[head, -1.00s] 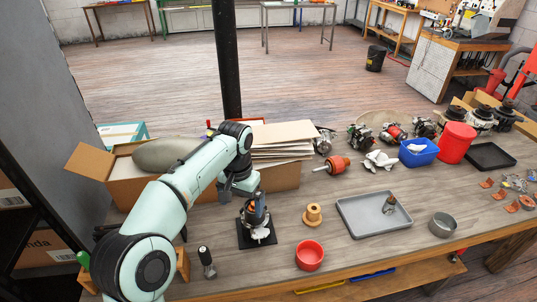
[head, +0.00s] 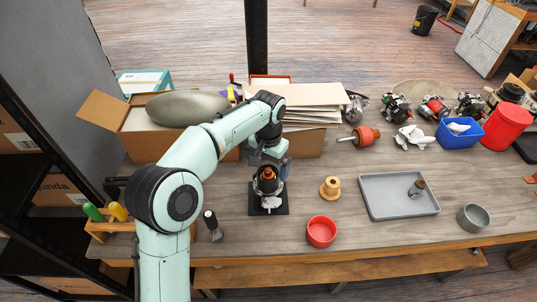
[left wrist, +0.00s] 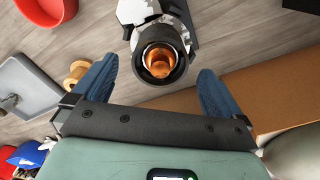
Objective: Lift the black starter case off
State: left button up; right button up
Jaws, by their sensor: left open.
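The black starter case (head: 268,187) stands upright on a black square base on the bench. In the left wrist view its round dark rim (left wrist: 143,68) faces the camera, with a copper-coloured core (left wrist: 160,61) inside it. A silver metal part shows beside the case. My left gripper (head: 270,173) is over the top of the case. In the left wrist view its two blue fingers (left wrist: 156,76) are spread wide, one to each side of the rim, with gaps showing. It holds nothing. My right gripper is in no view.
A cardboard box (head: 150,146) stands behind the arm. A dark-handled tool (head: 212,226) stands left of the base. Bare bench lies in front.

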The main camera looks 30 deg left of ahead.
aim_at(269, 169)
pick_arm(q)
jog(key=shift+f, duration=2.05)
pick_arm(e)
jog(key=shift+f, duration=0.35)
pick_arm(q)
jog(key=shift+c, duration=0.3)
jog(key=c, duration=1.6)
jog(key=shift+r, duration=0.45)
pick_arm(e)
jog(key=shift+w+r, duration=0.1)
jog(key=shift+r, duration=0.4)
pick_arm(q)
jog(key=shift+r+p, duration=0.45)
jog(key=shift+p, duration=0.2)
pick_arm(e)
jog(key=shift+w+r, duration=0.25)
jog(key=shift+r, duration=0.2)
pick_arm(q)
jog(key=shift+r, duration=0.15)
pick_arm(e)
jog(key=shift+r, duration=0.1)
pick_arm(q)
jog(key=shift+r+p, duration=0.85)
jog(key=shift+r, duration=0.3)
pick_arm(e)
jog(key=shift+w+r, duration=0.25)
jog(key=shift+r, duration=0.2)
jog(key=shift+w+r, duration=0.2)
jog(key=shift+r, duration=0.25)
